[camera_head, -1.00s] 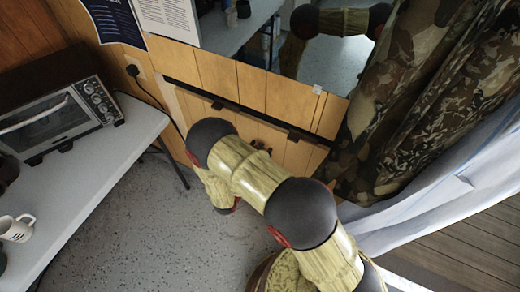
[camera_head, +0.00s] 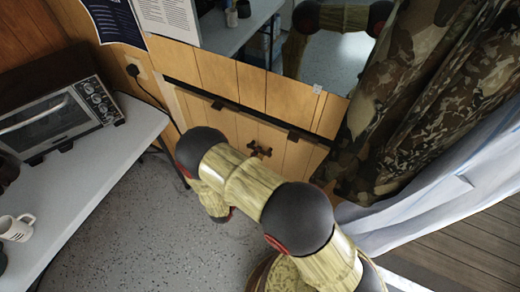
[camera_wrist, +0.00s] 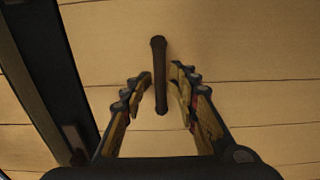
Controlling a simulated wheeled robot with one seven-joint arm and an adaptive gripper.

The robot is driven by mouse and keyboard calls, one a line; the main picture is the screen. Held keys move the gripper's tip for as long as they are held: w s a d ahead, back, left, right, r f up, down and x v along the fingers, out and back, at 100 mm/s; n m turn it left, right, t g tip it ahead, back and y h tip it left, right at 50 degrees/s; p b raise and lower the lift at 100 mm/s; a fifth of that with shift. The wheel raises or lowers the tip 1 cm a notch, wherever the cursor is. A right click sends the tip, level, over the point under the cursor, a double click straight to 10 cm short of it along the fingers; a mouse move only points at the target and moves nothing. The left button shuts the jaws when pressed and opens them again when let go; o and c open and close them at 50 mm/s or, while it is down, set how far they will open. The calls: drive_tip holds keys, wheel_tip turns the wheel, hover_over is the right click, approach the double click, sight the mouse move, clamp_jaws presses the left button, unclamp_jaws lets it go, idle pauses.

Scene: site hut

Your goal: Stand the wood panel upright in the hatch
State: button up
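The wood panel (camera_head: 292,155) is tan with dark grooves and stands at the wall below a dark rail, partly hidden by my arm; I cannot tell how it sits in the hatch. A small dark fitting (camera_head: 260,149) shows on its face in the head view. In the wrist view the panel (camera_wrist: 255,40) fills most of the picture, with a brown bar handle (camera_wrist: 158,55) on it. My gripper (camera_wrist: 163,82) is open, its fingers on either side of the handle with gaps visible.
A dark rail (camera_head: 250,112) with small clips runs along the panel's top; it also shows at left in the wrist view (camera_wrist: 42,80). A camouflage curtain (camera_head: 400,90) hangs at right. A white table (camera_head: 95,180) with a toaster oven (camera_head: 55,118) and mug (camera_head: 15,228) stands left.

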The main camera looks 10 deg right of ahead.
drive_tip(key=v, duration=0.9)
